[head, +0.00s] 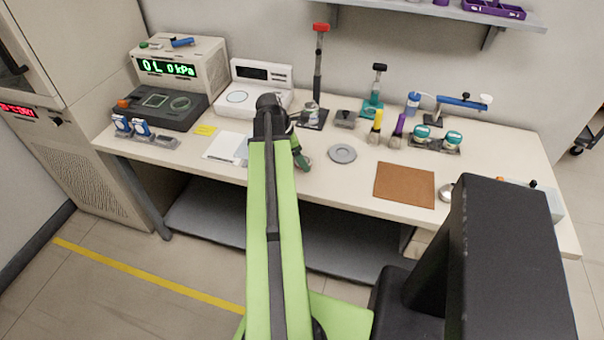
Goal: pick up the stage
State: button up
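I cannot tell for certain which object is the stage. A grey round disc (342,153) lies flat on the bench right of my arm's end. A small dark grey block (345,119) sits behind it. A black stand (318,75) with a red top rises from a dark base, with a small glassy object near its foot. My green arm reaches up over the bench front. My gripper (301,157) hangs at its far end, left of the disc and apart from it in the picture. Its fingers are small and partly hidden, so their opening and any contents do not show clearly.
The bench (455,167) holds a white scale (262,86), a display box (180,68), yellow and purple tools, teal-lidded jars (437,138) and a brown mat (405,185). A shelf (440,15) overhangs the back. Bare bench lies around the disc.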

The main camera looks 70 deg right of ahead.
jog(key=shift+b+x, duration=0.3)
jog(key=shift+x, duration=0.75)
jog(key=shift+r, duration=0.1)
jog(key=shift+c, duration=0.3)
jog(key=c, duration=1.5)
